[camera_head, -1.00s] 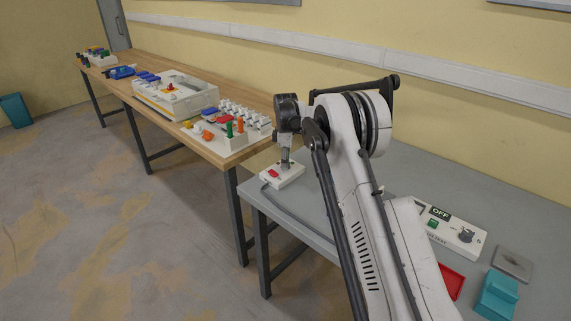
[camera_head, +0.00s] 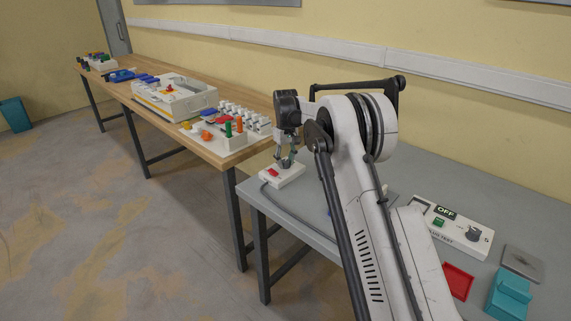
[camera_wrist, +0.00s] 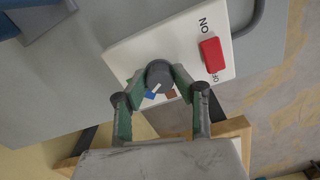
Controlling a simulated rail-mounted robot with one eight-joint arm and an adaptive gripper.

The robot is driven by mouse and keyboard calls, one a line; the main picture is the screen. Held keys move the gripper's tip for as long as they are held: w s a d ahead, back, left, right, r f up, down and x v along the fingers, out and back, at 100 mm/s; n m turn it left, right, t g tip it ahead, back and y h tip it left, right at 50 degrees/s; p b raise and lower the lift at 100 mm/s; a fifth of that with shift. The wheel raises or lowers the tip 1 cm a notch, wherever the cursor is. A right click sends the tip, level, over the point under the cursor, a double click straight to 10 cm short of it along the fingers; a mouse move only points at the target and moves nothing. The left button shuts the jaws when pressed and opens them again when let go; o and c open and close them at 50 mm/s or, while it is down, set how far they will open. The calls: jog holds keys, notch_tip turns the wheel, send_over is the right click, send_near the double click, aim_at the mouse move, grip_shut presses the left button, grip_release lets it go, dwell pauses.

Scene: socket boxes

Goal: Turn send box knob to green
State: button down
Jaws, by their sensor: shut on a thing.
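The white send box (camera_head: 289,178) sits at the left end of the grey table, with a red switch (camera_head: 273,173) on it. In the wrist view the box (camera_wrist: 130,52) carries the red switch (camera_wrist: 212,55), lettering and a round dark grey knob (camera_wrist: 159,74). My gripper (camera_wrist: 157,82) is shut on the knob, one green-padded finger on each side; it also shows over the box in the head view (camera_head: 285,164). A pale mark on the knob lies near a blue patch (camera_wrist: 151,95) and a reddish-brown patch (camera_wrist: 171,93). The fingers partly hide the dial.
A second box (camera_head: 455,226) with an OFF display stands at the right on the grey table (camera_head: 400,165). A red tray (camera_head: 458,281) and a teal holder (camera_head: 509,294) are near it. A wooden bench with several colourful parts lies to the left.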

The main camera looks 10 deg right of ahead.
aim_at(285, 161)
jog(key=m+b, duration=0.1)
jog(key=m, duration=0.5)
dwell(0.6)
jog(key=c, duration=1.4)
grip_release()
notch_tip(285, 161, up, 12)
jog(key=shift+r, duration=0.1)
